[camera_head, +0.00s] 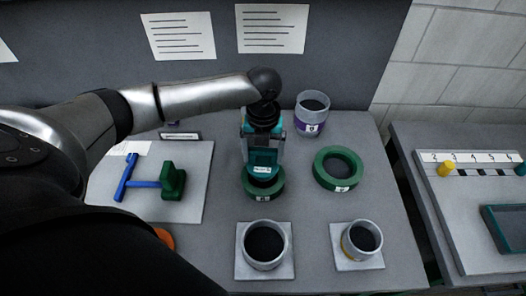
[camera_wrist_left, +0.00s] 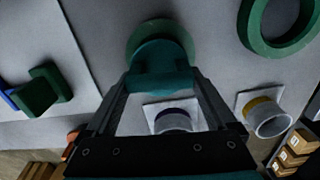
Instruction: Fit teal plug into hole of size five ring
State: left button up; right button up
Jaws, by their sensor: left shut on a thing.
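My left gripper (camera_head: 262,152) reaches down from above and is shut on the teal plug (camera_head: 263,170). The plug is directly over a small green ring (camera_head: 263,194) on the bench and hides much of its hole. I cannot tell whether the plug is in the hole or just above it. In the left wrist view the plug (camera_wrist_left: 162,62) is between the fingers, with the green ring (camera_wrist_left: 137,37) behind it. A larger green ring (camera_head: 321,175) lies to the right. The ring labels are too small to read surely. My right gripper is not in view.
A white board (camera_head: 192,205) with a blue and green tool is left. A second bench (camera_head: 425,185) stands right.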

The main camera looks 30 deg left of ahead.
aim_at(263, 163)
pick_arm(q)
jog(key=shift+f, duration=0.4)
jog(key=shift+f+b, duration=0.9)
jog(key=shift+f, duration=0.85)
jog(key=o, duration=1.3)
notch_tip(263, 163, up, 14)
jog(key=shift+r+p, duration=0.2)
jog(key=shift+p, duration=0.7)
jog(key=shift+r, duration=0.45)
